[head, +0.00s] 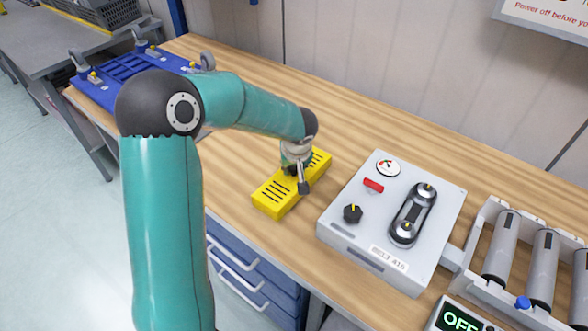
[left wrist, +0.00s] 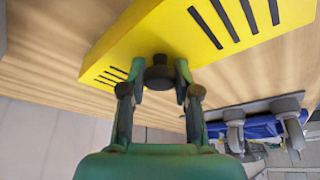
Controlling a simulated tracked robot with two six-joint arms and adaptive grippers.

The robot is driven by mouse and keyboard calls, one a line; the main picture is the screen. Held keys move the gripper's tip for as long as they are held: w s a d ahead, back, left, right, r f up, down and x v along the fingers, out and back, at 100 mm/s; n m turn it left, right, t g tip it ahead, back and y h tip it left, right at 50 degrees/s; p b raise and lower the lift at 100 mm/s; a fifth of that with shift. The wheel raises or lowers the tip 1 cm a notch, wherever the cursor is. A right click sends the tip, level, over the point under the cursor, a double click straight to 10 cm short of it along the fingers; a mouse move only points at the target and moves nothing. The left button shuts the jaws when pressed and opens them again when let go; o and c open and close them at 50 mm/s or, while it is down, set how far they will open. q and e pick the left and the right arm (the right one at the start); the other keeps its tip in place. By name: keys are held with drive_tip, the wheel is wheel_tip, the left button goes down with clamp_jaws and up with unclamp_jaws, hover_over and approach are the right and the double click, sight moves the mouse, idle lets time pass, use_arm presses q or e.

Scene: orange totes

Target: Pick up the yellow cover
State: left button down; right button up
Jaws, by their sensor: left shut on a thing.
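The yellow cover (head: 271,198) is a flat rectangular block with black slots, on the wooden bench left of the grey control box. In the left wrist view the cover (left wrist: 170,30) fills the upper middle, with a dark round knob (left wrist: 160,75) on its face. My left gripper (head: 291,170) is over the middle of the cover. In the left wrist view its fingers (left wrist: 159,82) are closed around the knob. The head view does not clearly show whether the cover touches the bench. My right gripper is not in view.
The grey control box (head: 340,228) with a gauge, red switch and black knob stands right of the cover. A roller unit (head: 510,250) and an OFF display (head: 459,319) are further right. A blue fixture plate (head: 105,92) lies at the far left of the wooden bench (head: 235,155).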

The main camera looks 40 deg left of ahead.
use_arm(q)
drive_tip(key=shift+r, duration=0.5)
wheel_tip(320, 180, up, 19)
drive_tip(key=shift+f, duration=0.15)
idle(0.5)
